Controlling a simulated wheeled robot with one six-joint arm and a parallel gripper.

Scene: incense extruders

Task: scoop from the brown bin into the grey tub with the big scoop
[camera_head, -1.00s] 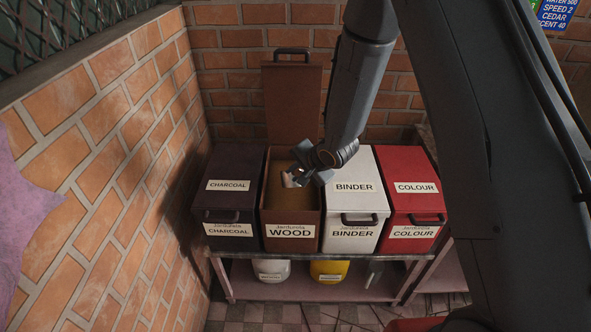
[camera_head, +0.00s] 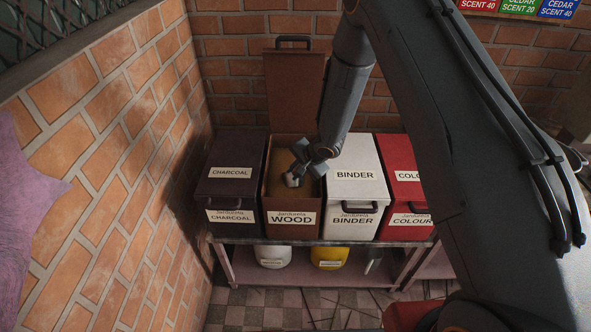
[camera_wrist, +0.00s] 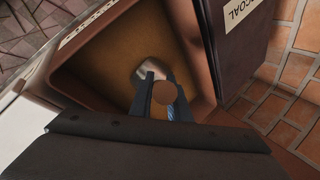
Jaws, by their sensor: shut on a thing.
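The brown bin (camera_head: 268,197), labelled WOOD, stands with its lid raised at the back. Brown powder (camera_wrist: 105,65) fills its floor in the wrist view. My gripper (camera_head: 298,170) is over the bin's opening, and its fingers (camera_wrist: 155,98) reach inside in the wrist view. It is shut on the scoop, whose round brown handle end (camera_wrist: 164,92) shows between the fingers. The scoop's pale metal bowl (camera_wrist: 154,71) is down at the powder; how full it is, I cannot tell. No tub is clearly grey; a whitish one (camera_head: 273,251) sits on the lower shelf.
The dark charcoal bin (camera_head: 238,160) stands close on the left. The white binder bin (camera_head: 352,190) and red colour bin (camera_head: 393,155) stand on the right, lids shut. A yellow tub (camera_head: 328,251) is on the lower shelf. A brick wall (camera_head: 120,190) bounds the left.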

